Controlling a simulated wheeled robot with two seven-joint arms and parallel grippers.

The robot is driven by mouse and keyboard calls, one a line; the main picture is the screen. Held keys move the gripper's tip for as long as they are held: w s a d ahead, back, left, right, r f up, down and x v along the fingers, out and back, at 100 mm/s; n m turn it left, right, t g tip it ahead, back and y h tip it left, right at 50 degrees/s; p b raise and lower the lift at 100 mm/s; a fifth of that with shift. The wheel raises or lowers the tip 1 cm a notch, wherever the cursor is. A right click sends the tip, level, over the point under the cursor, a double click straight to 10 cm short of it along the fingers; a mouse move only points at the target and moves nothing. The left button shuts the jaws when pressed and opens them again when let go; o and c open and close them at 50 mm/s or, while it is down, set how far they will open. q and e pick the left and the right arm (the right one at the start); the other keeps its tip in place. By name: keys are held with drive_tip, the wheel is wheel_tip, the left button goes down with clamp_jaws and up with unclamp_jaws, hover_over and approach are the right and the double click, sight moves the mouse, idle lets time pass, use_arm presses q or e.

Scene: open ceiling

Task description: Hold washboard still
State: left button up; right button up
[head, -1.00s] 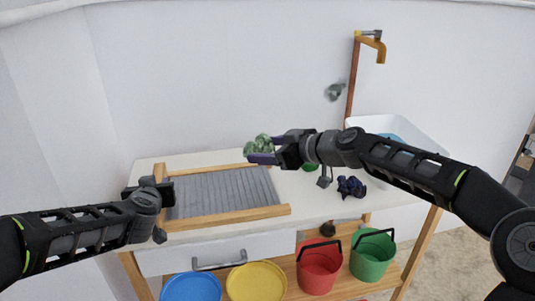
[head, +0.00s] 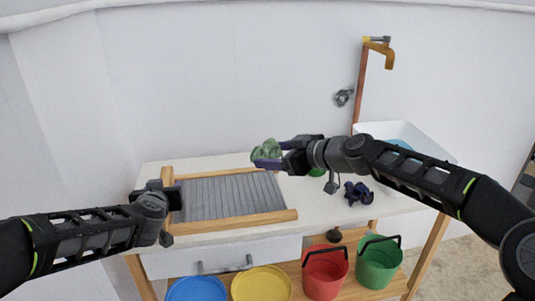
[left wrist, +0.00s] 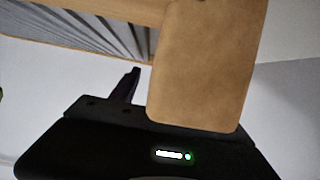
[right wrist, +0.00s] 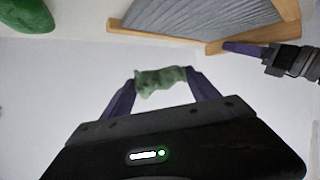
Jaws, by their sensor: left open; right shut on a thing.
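The washboard (head: 228,197), a grey ribbed panel in a wooden frame, lies on the white table top. My left gripper (head: 170,192) is open at the left end of its frame. In the left wrist view, a wooden frame end (left wrist: 200,70) stands close in front of the gripper and hides one finger; I cannot tell whether they touch. My right gripper (head: 270,155) is shut on a green cloth (right wrist: 160,82), held above the table near the washboard's far right corner. The left gripper also shows beside the frame in the right wrist view.
A white basin (head: 425,140) stands at the right under a tap (head: 380,50). A dark blue crumpled item (head: 357,193) and a green object (head: 317,172) lie on the table (head: 325,212). Below are red (head: 325,272) and green (head: 378,264) buckets, with blue and yellow round items.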

use_arm(q)
drive_tip(key=v, duration=1.2)
drive_tip(key=shift+f, duration=0.1)
